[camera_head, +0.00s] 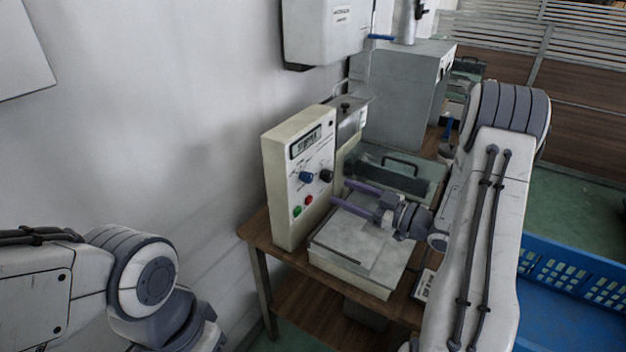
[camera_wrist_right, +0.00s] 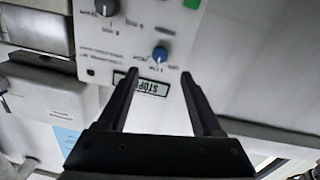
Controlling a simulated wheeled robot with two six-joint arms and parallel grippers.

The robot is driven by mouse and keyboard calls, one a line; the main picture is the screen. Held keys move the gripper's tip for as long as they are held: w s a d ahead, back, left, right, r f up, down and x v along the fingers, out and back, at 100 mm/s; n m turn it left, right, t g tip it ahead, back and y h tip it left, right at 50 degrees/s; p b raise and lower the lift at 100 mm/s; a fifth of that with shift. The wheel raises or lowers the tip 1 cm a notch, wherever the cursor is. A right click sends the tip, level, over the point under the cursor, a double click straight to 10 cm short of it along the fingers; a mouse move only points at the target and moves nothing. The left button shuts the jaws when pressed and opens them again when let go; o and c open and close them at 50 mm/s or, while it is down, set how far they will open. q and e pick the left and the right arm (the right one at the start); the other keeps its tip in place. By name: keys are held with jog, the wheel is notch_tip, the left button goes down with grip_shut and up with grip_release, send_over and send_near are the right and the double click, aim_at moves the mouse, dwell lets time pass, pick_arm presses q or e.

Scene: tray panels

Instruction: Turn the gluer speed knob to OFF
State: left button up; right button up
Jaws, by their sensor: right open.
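A cream control panel (camera_head: 290,225) stands upright on the table. It carries a blue knob (camera_head: 306,177) and a black knob (camera_head: 326,175) below a display (camera_head: 306,143). In the right wrist view the blue knob (camera_wrist_right: 160,53) is near the space between the fingertips, and the black knob (camera_wrist_right: 107,7) is at the top edge. The labels are too small to tell which is the gluer speed knob or where it points. My right gripper (camera_head: 339,192) is open and empty, pointing at the panel (camera_wrist_right: 125,40), apparently short of the knobs. My left gripper is out of view.
A green button (camera_head: 297,211) and a red button (camera_head: 308,199) sit low on the panel. A flat pale machine plate (camera_head: 350,245) lies below my right gripper. A tray with a handle (camera_head: 400,180) is behind it. A blue crate (camera_head: 570,290) stands at right.

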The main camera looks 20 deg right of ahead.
aim_at(311, 179)
jog(key=p+x, duration=0.2)
jog(key=x, duration=0.8)
grip_shut()
